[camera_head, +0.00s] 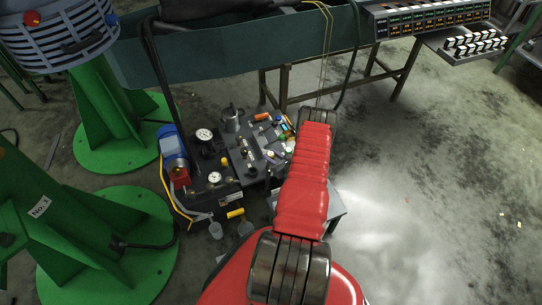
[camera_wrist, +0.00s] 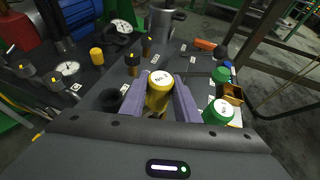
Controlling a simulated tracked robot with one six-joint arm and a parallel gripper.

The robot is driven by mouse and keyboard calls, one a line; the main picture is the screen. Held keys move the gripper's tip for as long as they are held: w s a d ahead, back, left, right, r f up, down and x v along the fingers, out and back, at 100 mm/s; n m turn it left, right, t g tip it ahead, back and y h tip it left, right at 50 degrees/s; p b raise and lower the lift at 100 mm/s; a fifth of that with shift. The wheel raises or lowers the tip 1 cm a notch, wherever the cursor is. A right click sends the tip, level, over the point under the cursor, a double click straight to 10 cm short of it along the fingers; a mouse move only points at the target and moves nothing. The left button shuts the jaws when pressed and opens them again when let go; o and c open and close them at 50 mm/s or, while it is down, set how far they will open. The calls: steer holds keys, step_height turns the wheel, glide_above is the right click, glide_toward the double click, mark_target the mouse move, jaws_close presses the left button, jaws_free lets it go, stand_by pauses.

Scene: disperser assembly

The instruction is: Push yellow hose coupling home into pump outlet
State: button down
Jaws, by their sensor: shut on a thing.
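A yellow cylinder with a white label on its top (camera_wrist: 158,92), which looks like the hose coupling, stands upright between the two purple fingers of my gripper (camera_wrist: 160,104) in the wrist view. The fingers are shut on it from both sides. Its lower end is hidden, so I cannot tell what it sits on or in. The pump with its blue motor (camera_head: 172,142) stands to the left in the head view; the motor also shows at the wrist view's upper left (camera_wrist: 72,14). I cannot pick out the pump outlet.
A green-topped container (camera_wrist: 218,112) stands close right of my gripper. A black round socket (camera_wrist: 112,98) is close left. A smaller yellow cap (camera_wrist: 96,56), gauges (camera_wrist: 120,27) and a metal pot (camera_wrist: 163,20) stand farther off. Open floor (camera_head: 440,180) lies right of the bench.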

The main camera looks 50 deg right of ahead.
steer(key=shift+f, duration=0.75)
steer(key=c, duration=1.3)
jaws_free()
steer(key=shift+s, duration=0.1)
steer(key=v, duration=1.3)
steer(key=shift+s+a, duration=0.15)
steer(key=shift+s, duration=0.15)
steer(key=shift+f, duration=0.1)
